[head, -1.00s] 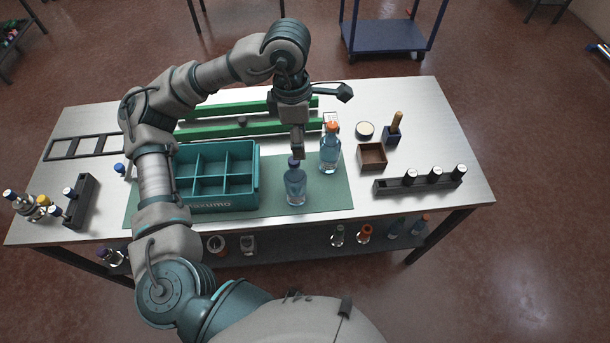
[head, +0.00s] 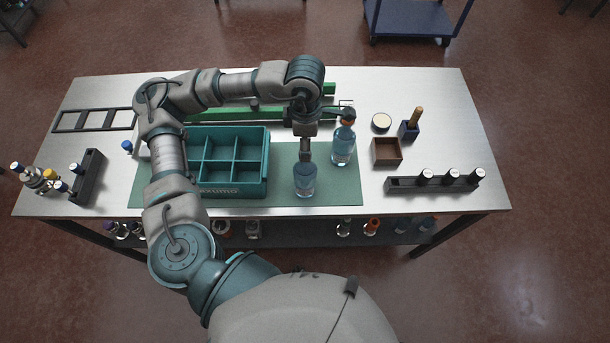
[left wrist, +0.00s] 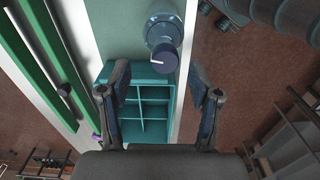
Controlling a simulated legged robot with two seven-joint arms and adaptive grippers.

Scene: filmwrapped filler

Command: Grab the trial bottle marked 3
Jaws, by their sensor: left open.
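A clear bluish bottle (head: 305,182) stands on the green mat (head: 335,192), right of the teal divided crate (head: 266,180). No number is readable on either bottle. My left gripper (head: 305,147) is over the nearer bottle's top and hides its cap in the head view. In the left wrist view, the open fingers (left wrist: 160,82) are apart, with a dark-capped bottle (left wrist: 163,30) ahead of them and nothing between them. My right gripper is not in view.
Behind the mat lie green rails (head: 215,113). To the right are a small brown box (head: 386,152), a round lid (head: 381,122), a brush holder (head: 409,130) and a dark rack (head: 400,185) with vials. Vials and a dark block (head: 88,175) stand at the left.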

